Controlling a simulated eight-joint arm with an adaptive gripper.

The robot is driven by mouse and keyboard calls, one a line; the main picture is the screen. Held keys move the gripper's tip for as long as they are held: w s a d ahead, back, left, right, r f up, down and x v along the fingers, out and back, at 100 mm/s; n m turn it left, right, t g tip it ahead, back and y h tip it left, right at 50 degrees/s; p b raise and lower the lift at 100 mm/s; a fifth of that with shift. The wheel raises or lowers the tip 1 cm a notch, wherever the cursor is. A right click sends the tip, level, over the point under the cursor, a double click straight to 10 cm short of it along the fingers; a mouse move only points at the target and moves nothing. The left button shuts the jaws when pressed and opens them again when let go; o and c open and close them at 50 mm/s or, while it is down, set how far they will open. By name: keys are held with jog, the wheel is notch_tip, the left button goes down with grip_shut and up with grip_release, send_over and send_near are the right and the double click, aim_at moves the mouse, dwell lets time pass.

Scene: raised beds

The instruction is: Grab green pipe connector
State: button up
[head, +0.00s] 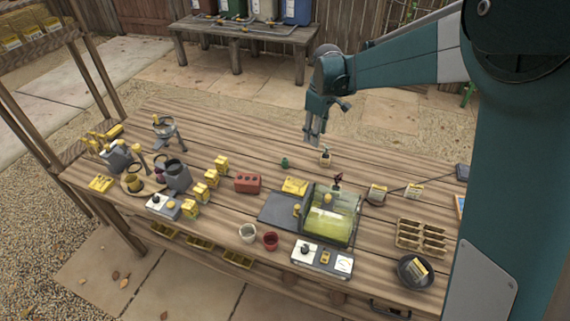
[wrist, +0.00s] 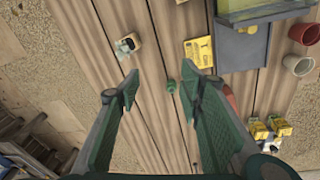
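My gripper (head: 314,132) hangs above the table, up and to the right of the connector in the head view. In the wrist view my gripper (wrist: 162,76) is open and empty, its two green fingers wide apart. Nothing hides the connector.
A small pump bottle (head: 325,157) stands right of the connector. A red block (head: 247,183) and a yellow packet (head: 295,186) lie nearer the front. Bare planks surround the connector.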

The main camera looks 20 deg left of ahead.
aim_at(285, 159)
jog(key=a+f+n, duration=0.1)
jog(key=a+f, duration=0.3)
jog(key=w+a+f+n, duration=0.1)
jog(key=a+f, duration=0.3)
jog(key=a+f+n+g, duration=0.1)
jog(key=a+f, duration=0.4)
jog(key=shift+w+h, duration=0.3)
jog(key=shift+w, duration=0.05)
jog(key=shift+f, duration=1.3)
jog(key=shift+f+b, duration=0.45)
jog(key=shift+f, duration=2.15)
jog(key=c, duration=0.9)
